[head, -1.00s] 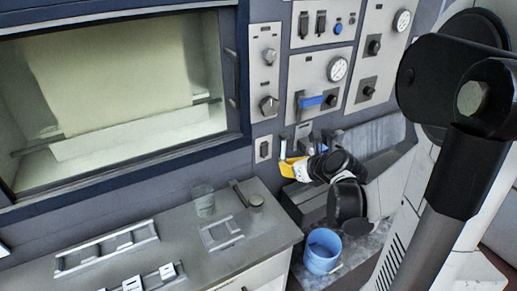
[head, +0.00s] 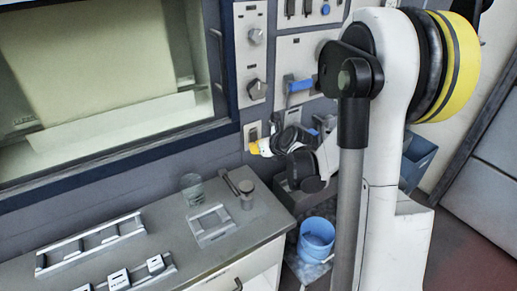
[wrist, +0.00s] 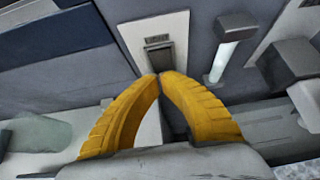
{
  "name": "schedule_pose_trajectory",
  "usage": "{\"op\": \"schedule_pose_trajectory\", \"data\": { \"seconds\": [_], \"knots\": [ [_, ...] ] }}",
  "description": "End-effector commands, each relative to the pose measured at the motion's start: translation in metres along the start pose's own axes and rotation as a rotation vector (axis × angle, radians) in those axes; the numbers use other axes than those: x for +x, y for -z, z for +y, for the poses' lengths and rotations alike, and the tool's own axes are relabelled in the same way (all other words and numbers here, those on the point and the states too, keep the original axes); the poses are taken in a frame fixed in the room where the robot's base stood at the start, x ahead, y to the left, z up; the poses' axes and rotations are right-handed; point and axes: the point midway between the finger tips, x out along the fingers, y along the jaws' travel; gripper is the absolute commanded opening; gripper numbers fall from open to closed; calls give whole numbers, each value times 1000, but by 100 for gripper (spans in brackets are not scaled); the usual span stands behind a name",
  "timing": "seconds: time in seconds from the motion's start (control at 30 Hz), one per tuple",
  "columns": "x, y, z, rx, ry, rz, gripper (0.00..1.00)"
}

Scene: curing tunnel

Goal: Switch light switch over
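The light switch is a dark rocker (wrist: 158,56) on a pale plate under a label reading LIGHT. Its plate also shows on the wall in the head view (head: 252,130), right of the big window. My gripper (wrist: 159,76) has yellow ribbed fingers with their tips together and nothing visible between them. The tips are just below the rocker in the wrist view, very near it; I cannot tell whether they touch. In the head view my gripper (head: 253,149) is at the plate's lower edge. The fingers hide the plate's lower part.
A lever with a pale handle (wrist: 227,35) sticks out right of the switch. Panels with knobs (head: 256,88) and a blue-handled valve (head: 299,86) are above. Below are a counter with a glass (head: 192,188), a metal canister (head: 246,194) and racks (head: 211,225), and a blue bucket (head: 317,238).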

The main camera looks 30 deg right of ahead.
Motion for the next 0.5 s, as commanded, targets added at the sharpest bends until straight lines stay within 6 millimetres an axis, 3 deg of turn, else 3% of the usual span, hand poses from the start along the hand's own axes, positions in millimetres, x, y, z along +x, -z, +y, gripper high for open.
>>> {"op": "schedule_pose_trajectory", "data": {
  "seconds": [0.23, 0.5],
  "knots": [
    [2, 1, 0, 0, -1, -12, 0],
    [14, 1, 0, 1, 0, -138, 0]
  ]
}}
